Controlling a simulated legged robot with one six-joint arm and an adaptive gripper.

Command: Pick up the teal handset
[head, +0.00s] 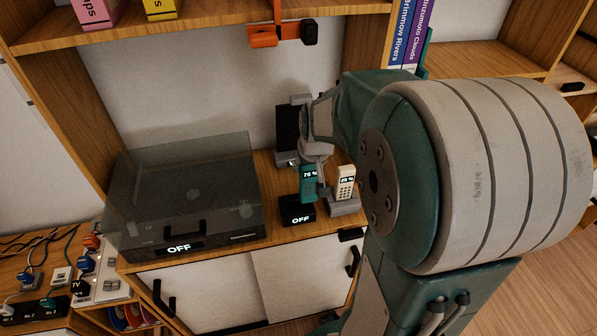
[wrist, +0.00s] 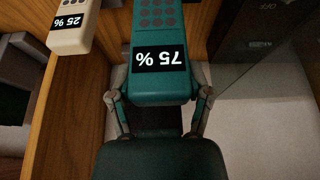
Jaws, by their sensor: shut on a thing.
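The teal handset (head: 308,184) shows "75 %" on its small display and is held above the black dock marked "OFF" (head: 297,212) on the wooden cabinet top. In the wrist view the teal handset (wrist: 162,60) fills the upper middle, with its keypad and display toward the camera. My gripper (head: 314,150) is shut on it; in the wrist view the two fingers (wrist: 160,98) press its sides. Whether its lower end still touches the dock is unclear.
A cream handset (head: 345,183) showing "25 %" stands in a grey dock (head: 344,207) close to the right. A record player with a dark clear lid (head: 185,190) stands left. A shelf (head: 200,32) overhangs the back, with an orange bracket (head: 264,36) beneath it.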

